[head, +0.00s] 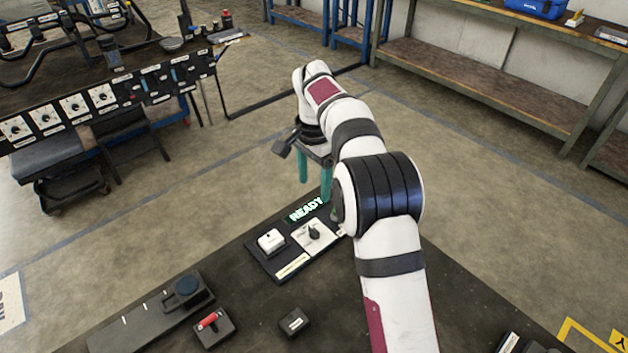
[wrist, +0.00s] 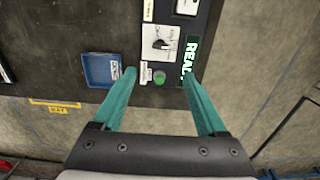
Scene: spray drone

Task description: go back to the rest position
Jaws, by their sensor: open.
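My gripper (head: 314,182) has two teal fingers that point down, spread apart with nothing between them. It hangs at the far edge of the dark table (head: 237,330), close to the lit green READY sign (head: 306,208). In the wrist view my gripper (wrist: 160,82) is open above the panel. A round green button (wrist: 159,77) shows between the fingertips, with the READY sign (wrist: 190,62) beside the right finger. I cannot tell the exact height of the fingertips. My arm covers part of the panel in the head view.
A panel with a white switch (head: 271,241) and a black rotary knob (head: 314,232) lies below my gripper. A slider with a dark knob (head: 187,288), a red-handled lever (head: 209,321) and a small black box (head: 294,321) are nearer. A blue tray (wrist: 103,71) shows in the wrist view.

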